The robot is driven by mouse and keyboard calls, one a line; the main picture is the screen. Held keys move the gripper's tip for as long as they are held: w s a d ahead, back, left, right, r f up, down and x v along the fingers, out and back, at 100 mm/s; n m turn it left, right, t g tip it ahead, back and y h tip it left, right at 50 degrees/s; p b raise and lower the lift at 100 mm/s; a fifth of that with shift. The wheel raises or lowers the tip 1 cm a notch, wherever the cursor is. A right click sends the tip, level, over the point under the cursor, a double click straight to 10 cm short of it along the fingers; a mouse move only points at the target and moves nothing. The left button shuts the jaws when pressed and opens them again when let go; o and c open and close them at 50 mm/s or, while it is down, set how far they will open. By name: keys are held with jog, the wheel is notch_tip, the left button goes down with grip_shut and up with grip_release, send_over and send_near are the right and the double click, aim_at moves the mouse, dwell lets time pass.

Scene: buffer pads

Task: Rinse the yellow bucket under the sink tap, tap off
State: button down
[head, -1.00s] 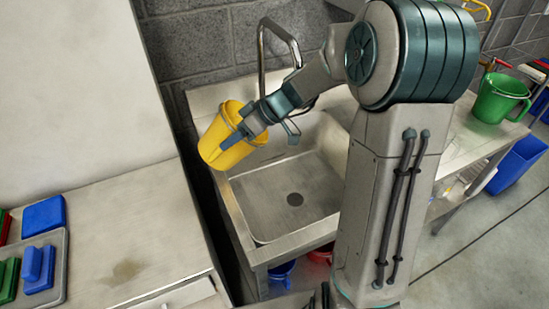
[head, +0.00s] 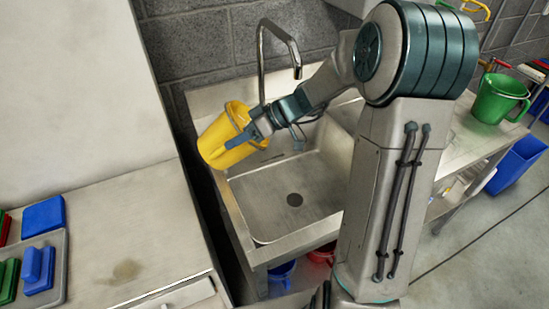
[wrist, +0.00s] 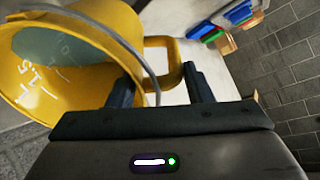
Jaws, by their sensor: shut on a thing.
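The yellow bucket (head: 222,142) is held tilted over the left rim of the sink (head: 262,205) in the head view. My gripper (head: 248,134) is shut on the bucket at its right side. In the wrist view the yellow bucket (wrist: 100,85) fills the left, with a greyish-green patch inside and pale marks on its wall. Its yellow handle loop lies between my gripper's fingers (wrist: 160,88). The tap (head: 275,50) arches up behind the sink, its spout to the right of the bucket. No water stream shows. The basin looks empty around its drain.
A counter (head: 150,235) with blue, green and red pads (head: 38,265) stands at the left. A green bucket (head: 498,98) sits on the right-hand counter. A blue bin (head: 517,163) stands at the far right. Blue and red buckets are under the sink.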

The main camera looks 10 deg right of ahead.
jog(key=shift+d+f+y+p, duration=0.15)
jog(key=shift+d+y+p, duration=0.4)
jog(key=shift+d+y, duration=0.6)
dwell(0.7)
jog(key=shift+s+d+f+y+b, duration=0.1)
jog(key=shift+d+f+y+b, duration=0.35)
jog(key=shift+b, duration=0.7)
jog(key=shift+d+y+b, duration=0.2)
jog(key=shift+y+b, duration=0.4)
jog(key=shift+b, duration=0.5)
jog(key=shift+d+f+t+b, duration=0.25)
jog(key=shift+t+b, duration=0.05)
jog(key=shift+b, duration=0.15)
jog(key=shift+d+f+y+b, duration=0.25)
jog(key=shift+d+y+b, duration=0.05)
jog(key=shift+b, duration=0.25)
jog(key=shift+d+f+b, duration=0.3)
jog(key=shift+d+b, duration=0.05)
jog(key=shift+b, duration=0.2)
